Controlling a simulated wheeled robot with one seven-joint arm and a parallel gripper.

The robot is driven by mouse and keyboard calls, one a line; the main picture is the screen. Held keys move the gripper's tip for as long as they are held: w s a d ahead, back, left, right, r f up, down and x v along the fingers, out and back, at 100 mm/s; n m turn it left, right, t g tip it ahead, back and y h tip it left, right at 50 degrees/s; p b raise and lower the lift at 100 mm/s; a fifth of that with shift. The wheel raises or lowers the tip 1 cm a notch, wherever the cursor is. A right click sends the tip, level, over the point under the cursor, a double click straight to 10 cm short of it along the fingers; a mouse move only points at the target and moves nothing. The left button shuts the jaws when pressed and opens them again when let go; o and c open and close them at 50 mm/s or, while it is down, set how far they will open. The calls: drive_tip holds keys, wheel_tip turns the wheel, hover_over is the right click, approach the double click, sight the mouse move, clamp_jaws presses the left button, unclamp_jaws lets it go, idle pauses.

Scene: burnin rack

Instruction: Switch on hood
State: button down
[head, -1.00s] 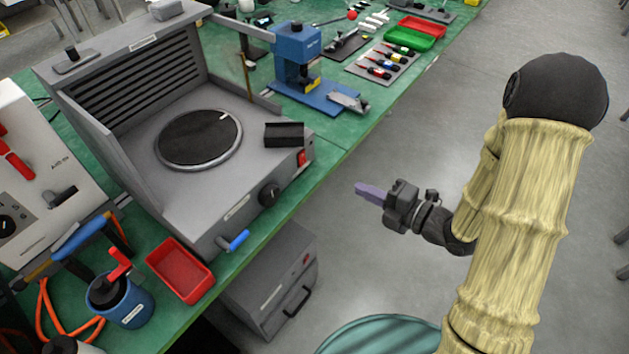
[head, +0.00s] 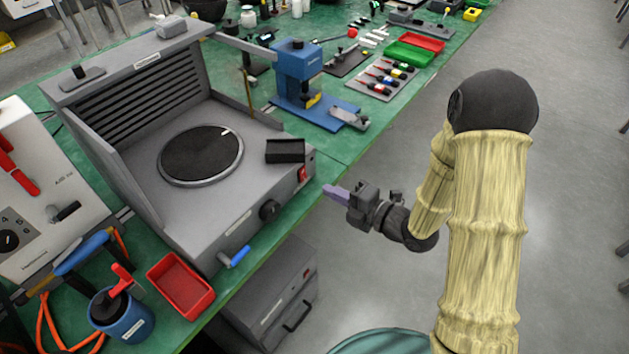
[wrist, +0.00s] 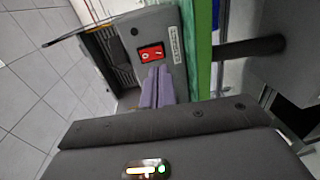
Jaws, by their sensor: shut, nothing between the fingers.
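The hood is a grey metal bench unit (head: 205,215) with a slatted back, a round dark turntable (head: 201,154) and a front panel. A red rocker switch (head: 304,174) sits at the right end of its front panel. The switch also shows in the wrist view (wrist: 151,54), with white marks on it, beside a small label. My gripper (head: 336,192) is shut and empty, its purple fingers pointing at the front panel from the right, a short gap from the switch. In the wrist view the purple fingers (wrist: 157,86) lie just below the switch, apparently not touching it.
A black knob (head: 269,210) and a blue lever (head: 235,257) stick out of the panel. A red tray (head: 181,285) and a blue canister (head: 122,316) stand at left. The floor at right is clear.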

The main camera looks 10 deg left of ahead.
sight(305, 180)
drive_tip(key=x, duration=0.5)
drive_tip(key=shift+w+a+p, duration=0.25)
drive_tip(key=shift+p, duration=0.1)
drive_tip(key=shift+f+b, duration=0.2)
drive_tip(key=shift+b, duration=0.2)
